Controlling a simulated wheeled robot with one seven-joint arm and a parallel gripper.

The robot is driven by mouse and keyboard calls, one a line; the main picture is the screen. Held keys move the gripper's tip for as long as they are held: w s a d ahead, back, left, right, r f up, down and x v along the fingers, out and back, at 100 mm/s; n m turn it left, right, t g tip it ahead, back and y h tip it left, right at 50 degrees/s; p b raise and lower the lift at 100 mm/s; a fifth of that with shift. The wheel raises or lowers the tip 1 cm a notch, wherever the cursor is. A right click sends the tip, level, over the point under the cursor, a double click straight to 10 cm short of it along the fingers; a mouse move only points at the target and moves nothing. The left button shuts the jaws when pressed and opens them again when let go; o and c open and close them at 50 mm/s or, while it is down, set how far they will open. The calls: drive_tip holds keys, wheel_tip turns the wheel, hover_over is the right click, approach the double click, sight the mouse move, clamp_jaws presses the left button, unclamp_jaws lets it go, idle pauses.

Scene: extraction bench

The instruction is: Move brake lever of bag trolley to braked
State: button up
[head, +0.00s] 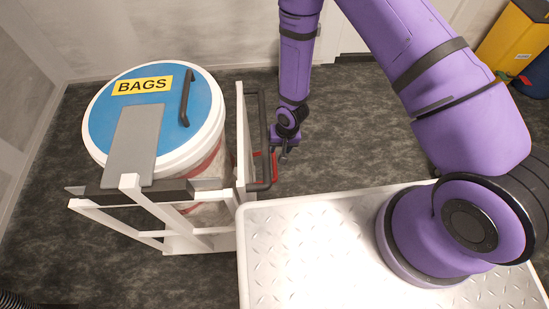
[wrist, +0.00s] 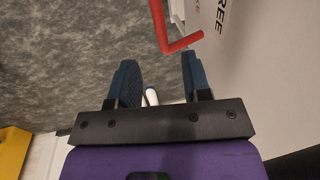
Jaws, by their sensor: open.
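The bag trolley (head: 130,187) is a white frame on the left in the head view, holding a drum with a blue lid (head: 105,128) marked BAGS. Its brake lever (wrist: 177,45) is a red bent rod at the top of the wrist view, beside a pale panel (wrist: 250,65) lettered "FREE". The red lever also shows low beside the trolley's right side in the head view (head: 273,165). My gripper (wrist: 159,65) is open and empty, its two dark blue fingers apart. The lever's bend appears just beyond the fingertips, between them sideways; I cannot tell the exact gap.
A black handle (head: 262,140) stands on the trolley's right side, close to my gripper. A yellow bin (head: 515,45) stands at the far right, with a dark blue one beside it. The dark floor (head: 350,120) right of my gripper is clear.

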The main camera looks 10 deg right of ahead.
sight(274, 163)
drive_tip(key=f, duration=0.3)
drive_tip(key=a+f, duration=0.1)
drive_tip(key=f, duration=0.6)
drive_tip(key=shift+a+f, duration=0.2)
drive_tip(key=shift+a, duration=0.2)
clamp_jaws()
